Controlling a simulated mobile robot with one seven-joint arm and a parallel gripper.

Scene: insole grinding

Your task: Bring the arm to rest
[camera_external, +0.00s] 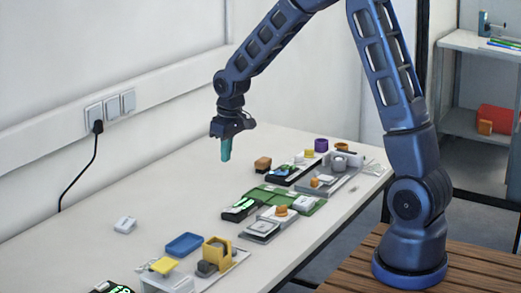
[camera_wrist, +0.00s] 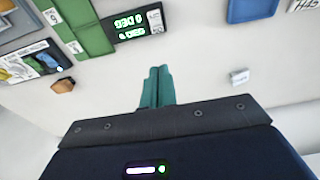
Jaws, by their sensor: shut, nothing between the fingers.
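My gripper (camera_external: 226,150) hangs from my blue arm above the white table, toward the wall side in the outside view. Its teal fingers point down and are closed together with nothing between them. In the wrist view the teal fingers (camera_wrist: 157,87) show side by side, with the pale tabletop beyond them. The gripper is well above the table and touches nothing.
Green trays (camera_external: 275,195), a blue tray (camera_external: 184,244), a yellow-orange fixture (camera_external: 217,252) and an orange block (camera_external: 263,163) stand along the table (camera_external: 150,205). A small white box (camera_external: 125,225) sits apart. The table's wall side is mostly clear. A black cable (camera_external: 85,170) hangs from wall sockets.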

